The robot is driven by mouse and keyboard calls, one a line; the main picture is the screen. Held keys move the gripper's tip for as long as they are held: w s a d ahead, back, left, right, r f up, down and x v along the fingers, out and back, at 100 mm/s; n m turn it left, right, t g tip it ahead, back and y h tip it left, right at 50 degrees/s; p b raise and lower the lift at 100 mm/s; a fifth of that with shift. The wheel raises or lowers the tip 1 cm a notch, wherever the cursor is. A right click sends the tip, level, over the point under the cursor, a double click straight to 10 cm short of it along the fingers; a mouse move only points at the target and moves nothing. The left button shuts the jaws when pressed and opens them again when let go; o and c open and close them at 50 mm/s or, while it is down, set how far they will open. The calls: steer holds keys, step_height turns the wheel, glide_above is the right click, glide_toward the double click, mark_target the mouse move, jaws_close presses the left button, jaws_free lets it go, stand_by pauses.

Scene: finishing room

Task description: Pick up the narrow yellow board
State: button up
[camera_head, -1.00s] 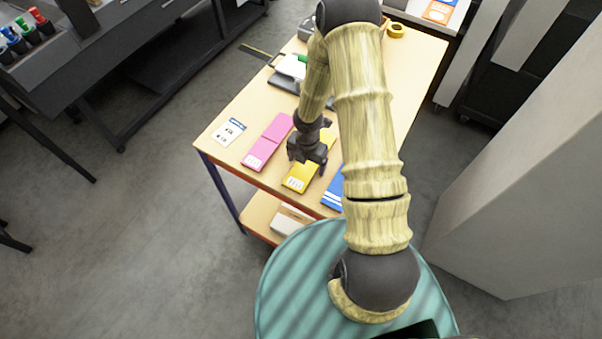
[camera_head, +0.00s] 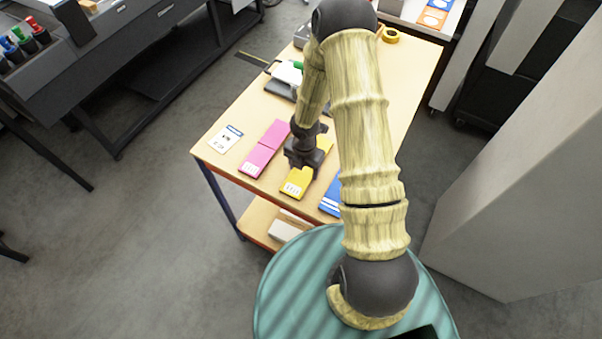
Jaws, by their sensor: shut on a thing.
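The narrow yellow board (camera_head: 295,186) lies on the wooden table top, between a pink board (camera_head: 262,152) and a blue board (camera_head: 331,196). Its near end carries a white printed label. My gripper (camera_head: 303,160) is over the middle of the yellow board, shut on it. The gripper hides part of the board's middle, and I cannot tell whether the board is lifted off the table.
A white card (camera_head: 226,138) lies left of the pink board. A clipboard with papers (camera_head: 287,75) and a yellow tape roll (camera_head: 390,36) are farther back. A grey pillar (camera_head: 520,180) stands right. The table's right half (camera_head: 400,90) looks clear.

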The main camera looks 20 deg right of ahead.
mark_target(303, 171)
step_height(303, 171, up, 10)
stand_by(0.5)
stand_by(0.7)
